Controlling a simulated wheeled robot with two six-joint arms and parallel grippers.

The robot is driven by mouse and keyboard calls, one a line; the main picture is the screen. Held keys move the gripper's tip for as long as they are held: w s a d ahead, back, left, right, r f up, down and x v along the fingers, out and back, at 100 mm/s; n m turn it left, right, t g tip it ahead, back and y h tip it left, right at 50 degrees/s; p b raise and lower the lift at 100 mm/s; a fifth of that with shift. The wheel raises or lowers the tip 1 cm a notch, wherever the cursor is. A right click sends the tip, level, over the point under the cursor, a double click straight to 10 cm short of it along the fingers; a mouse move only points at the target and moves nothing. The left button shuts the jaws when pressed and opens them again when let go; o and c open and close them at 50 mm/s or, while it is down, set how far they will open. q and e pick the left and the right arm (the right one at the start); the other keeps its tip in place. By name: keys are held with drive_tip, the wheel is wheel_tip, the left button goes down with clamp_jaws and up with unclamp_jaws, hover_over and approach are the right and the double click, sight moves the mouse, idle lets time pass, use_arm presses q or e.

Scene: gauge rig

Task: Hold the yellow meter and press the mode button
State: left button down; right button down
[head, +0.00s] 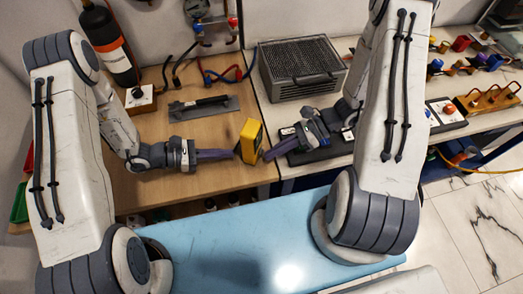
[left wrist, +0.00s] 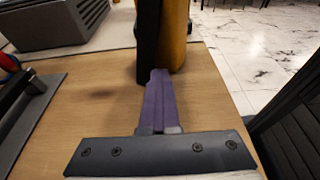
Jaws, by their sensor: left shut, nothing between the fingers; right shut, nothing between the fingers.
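The yellow meter (head: 250,141) stands upright near the front right corner of the wooden bench, its face dark. In the left wrist view the meter (left wrist: 179,40) shows its yellow side and dark face. My left gripper (head: 232,154) is shut and empty, its purple fingers pointing at the meter from the left. In the left wrist view its fingertips (left wrist: 159,75) come right up to the meter's lower part; I cannot tell if they touch. My right gripper (head: 267,156) is shut and empty, its fingertips close to the meter's right side. The mode button cannot be made out.
A grey vented box (head: 300,70) sits on the white bench behind. A grey plate with a dark tool (head: 203,104) lies on the wooden bench. A black cylinder (head: 108,42) stands at the back left. A dark strip (head: 325,150) lies under my right gripper.

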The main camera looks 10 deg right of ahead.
sight(294, 164)
drive_tip(key=shift+w+a, duration=0.25)
drive_tip(key=shift+a, duration=0.15)
idle(0.7)
drive_tip(key=shift+d, duration=0.1)
drive_tip(key=shift+s+d, duration=0.5)
drive_tip(key=shift+d, duration=0.15)
drive_tip(key=shift+s+d, duration=0.7)
drive_tip(key=shift+d, duration=0.35)
drive_tip(key=shift+s+d, duration=0.7)
drive_tip(key=shift+d, duration=0.35)
use_arm(q)
drive_tip(key=c, duration=1.1)
unclamp_jaws()
